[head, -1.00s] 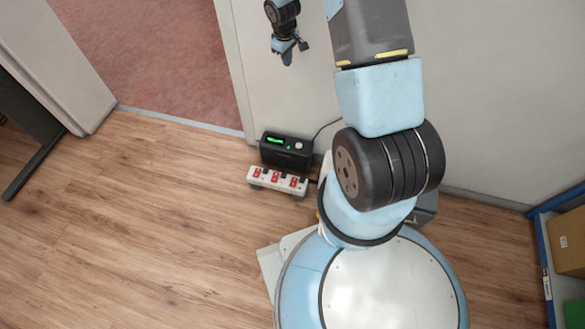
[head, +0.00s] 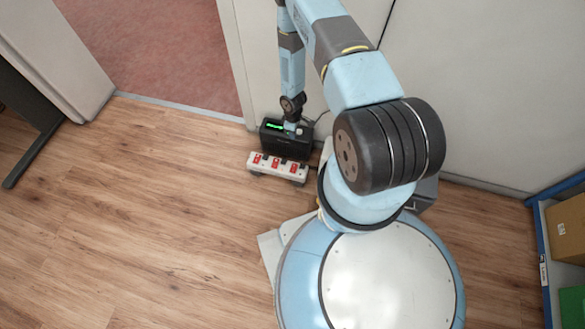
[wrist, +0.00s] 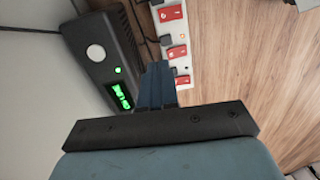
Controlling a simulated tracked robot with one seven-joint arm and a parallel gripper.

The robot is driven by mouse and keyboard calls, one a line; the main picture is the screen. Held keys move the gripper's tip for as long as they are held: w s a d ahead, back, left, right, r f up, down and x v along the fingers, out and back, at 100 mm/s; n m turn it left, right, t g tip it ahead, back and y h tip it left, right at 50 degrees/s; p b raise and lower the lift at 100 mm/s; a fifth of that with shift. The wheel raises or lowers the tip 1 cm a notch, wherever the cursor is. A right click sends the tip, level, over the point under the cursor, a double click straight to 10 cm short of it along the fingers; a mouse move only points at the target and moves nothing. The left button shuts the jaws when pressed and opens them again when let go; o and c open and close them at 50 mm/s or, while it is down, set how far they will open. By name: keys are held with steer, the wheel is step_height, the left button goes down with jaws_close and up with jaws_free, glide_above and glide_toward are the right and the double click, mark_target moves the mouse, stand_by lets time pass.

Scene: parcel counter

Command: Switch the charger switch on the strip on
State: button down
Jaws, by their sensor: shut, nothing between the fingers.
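A white power strip (head: 283,174) lies on the floor by the wall, with a row of three red switches, each beside a dark socket or plug. In the wrist view the strip (wrist: 169,30) runs down past my fingertips, its lower end partly hidden by them. The switch labels are too small to read. A black charger box (head: 285,143) with a lit green display stands behind the strip; the wrist view shows the box (wrist: 90,60) with a round white button. My gripper (head: 290,126) is shut and empty, pointing down above the box and strip; its blue fingers (wrist: 157,85) touch nothing I can make out.
A wall stands close behind the box, and a cable runs from it. A doorway with red carpet (head: 160,50) opens at back left. A blue shelf with a cardboard box (head: 568,232) is at right. The wooden floor (head: 150,220) at left is clear.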

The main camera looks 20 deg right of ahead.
glide_above(293, 171)
steer(key=w+d, duration=0.1)
steer(key=w, duration=0.1)
step_height(293, 171, down, 6)
steer(key=shift+d+n+g, duration=0.15)
steer(key=shift+n+g, duration=0.15)
steer(key=shift+s, duration=0.1)
steer(key=shift+f, duration=0.1)
steer(key=f, duration=0.4)
steer(key=s+f, duration=0.1)
steer(key=f, duration=0.4)
steer(key=a+f, duration=0.1)
steer(key=f, duration=0.3)
steer(key=shift+s+f, duration=0.2)
steer(key=shift+f, duration=0.2)
steer(key=shift+s+d+f, duration=0.1)
steer(key=shift+f, duration=0.05)
steer(key=shift+w, duration=0.2)
steer(key=shift+w+d+r, duration=0.3)
steer(key=shift+w+r, duration=0.05)
steer(key=shift+w, duration=0.05)
